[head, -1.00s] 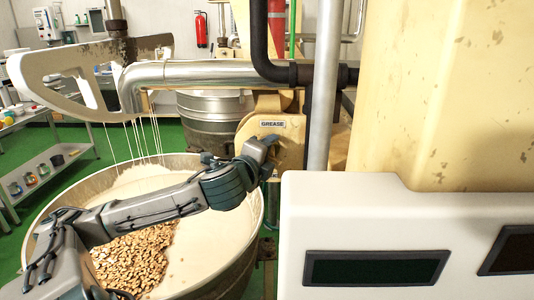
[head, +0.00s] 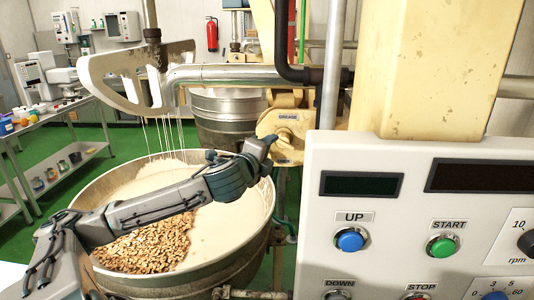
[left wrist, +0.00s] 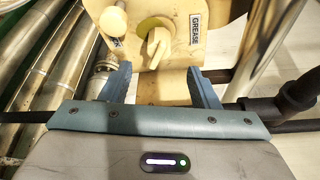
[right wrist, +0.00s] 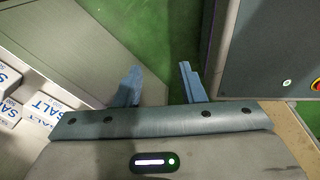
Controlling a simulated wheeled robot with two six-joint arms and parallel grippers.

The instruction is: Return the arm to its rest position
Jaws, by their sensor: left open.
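My left arm reaches across the kettle (head: 266,224) from the left. My left gripper (head: 268,142) is open beside the cream-coloured housing (head: 296,124) marked GREASE. In the left wrist view, my left gripper (left wrist: 160,70) has its fingers apart and empty. A pale knob (left wrist: 157,45) with a yellow-green ring shows just beyond the gap between the fingertips; the knob (head: 284,135) also shows in the head view. My right gripper (right wrist: 160,72) shows only in the right wrist view, with its fingers apart and nothing between them, above the green floor.
The kettle holds white mass and nuts (head: 150,240). A white scraper (head: 130,75) hangs above it, dripping strands. A control panel (head: 400,220) stands at the right, a steel pipe (head: 225,74) behind. Salt boxes (right wrist: 12,80) and a grey cabinet (right wrist: 265,50) flank my right gripper.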

